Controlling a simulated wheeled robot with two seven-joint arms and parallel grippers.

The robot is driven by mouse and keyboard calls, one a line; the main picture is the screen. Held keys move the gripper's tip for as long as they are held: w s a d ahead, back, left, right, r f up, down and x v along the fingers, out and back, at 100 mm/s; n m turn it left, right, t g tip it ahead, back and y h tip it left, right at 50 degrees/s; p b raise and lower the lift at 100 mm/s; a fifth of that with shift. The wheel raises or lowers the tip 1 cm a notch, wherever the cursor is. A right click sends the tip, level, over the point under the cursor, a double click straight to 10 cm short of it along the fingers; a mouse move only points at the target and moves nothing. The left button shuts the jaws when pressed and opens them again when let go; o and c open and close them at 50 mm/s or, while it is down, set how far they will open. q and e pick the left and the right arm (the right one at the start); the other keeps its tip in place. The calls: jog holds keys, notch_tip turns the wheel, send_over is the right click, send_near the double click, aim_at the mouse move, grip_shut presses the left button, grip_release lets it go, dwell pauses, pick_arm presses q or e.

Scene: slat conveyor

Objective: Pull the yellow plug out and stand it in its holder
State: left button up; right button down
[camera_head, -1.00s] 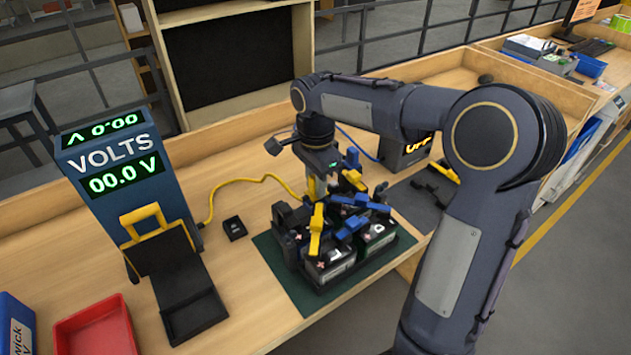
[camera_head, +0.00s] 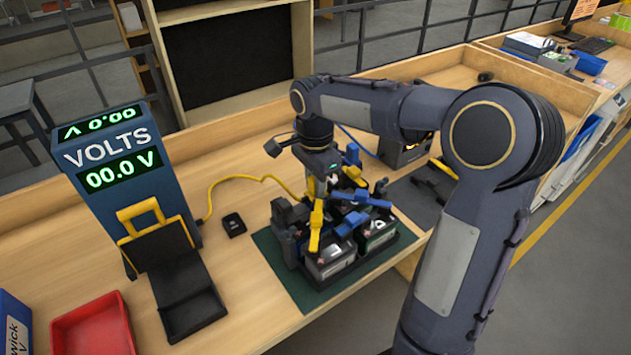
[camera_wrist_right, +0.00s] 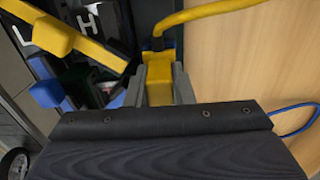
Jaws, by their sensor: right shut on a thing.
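My right gripper (camera_head: 313,187) points down at the back left of the battery rack. In the right wrist view it is shut on the yellow plug (camera_wrist_right: 158,80), with one grey finger on each side. A yellow cable (camera_wrist_right: 205,12) leaves the plug through a dark collar. The head view mostly hides the plug behind the gripper and levers, and I cannot tell whether it is seated. A small black block (camera_head: 234,224) with a recess, apparently the holder, sits on the bench left of the rack. My left gripper is not in view.
Black batteries (camera_head: 328,262) with yellow and blue levers stand close beside the gripper on a green mat (camera_head: 290,280). A blue volt meter (camera_head: 115,160) with a black cradle stands left. A red tray (camera_head: 93,325) is at front left. Bench around the block is clear.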

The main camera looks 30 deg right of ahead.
jog(key=shift+f, duration=0.4)
jog(key=c, duration=1.2)
grip_release()
jog(key=shift+o, duration=0.2)
notch_tip(320, 180, up, 8)
jog(key=shift+f, duration=0.1)
